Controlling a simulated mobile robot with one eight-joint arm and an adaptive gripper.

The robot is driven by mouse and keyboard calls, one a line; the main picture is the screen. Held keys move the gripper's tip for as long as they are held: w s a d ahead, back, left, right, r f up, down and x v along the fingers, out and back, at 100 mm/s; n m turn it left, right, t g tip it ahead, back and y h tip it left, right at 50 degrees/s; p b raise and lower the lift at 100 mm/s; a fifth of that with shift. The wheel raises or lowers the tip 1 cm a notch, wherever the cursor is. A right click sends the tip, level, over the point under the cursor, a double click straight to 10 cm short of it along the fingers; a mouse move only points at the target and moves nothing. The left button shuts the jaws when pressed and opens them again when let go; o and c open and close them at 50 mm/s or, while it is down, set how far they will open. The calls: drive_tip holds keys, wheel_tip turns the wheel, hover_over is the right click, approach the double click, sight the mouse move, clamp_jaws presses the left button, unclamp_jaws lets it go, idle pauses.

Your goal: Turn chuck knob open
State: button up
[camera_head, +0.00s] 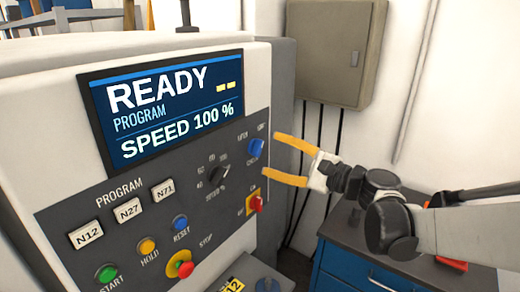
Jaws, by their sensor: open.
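The chuck knob is a small blue knob (256,147) at the upper right of the machine's dark control panel (150,222). Small white labels sit above and below it, too small to read with certainty. My gripper (270,155) comes in from the right with its two yellow-orange fingers spread apart. The fingertips point left toward the panel, just right of the knob in the picture. One finger is a little above knob height and the other below it. I see nothing between the fingers. I cannot tell how far the fingertips are from the panel in depth.
A screen (170,105) reads READY, SPEED 100 %. Below the knob is a red switch (254,203) on a yellow plate, with a black dial (217,178) to its left. Several buttons sit lower left. A blue cabinet (350,268) and grey wall box (325,50) stand right.

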sight(261, 149)
drive_tip(key=x, duration=0.5)
drive_tip(key=shift+d, duration=0.15)
drive_tip(key=shift+c, duration=0.6)
drive_tip(key=c, duration=1.1)
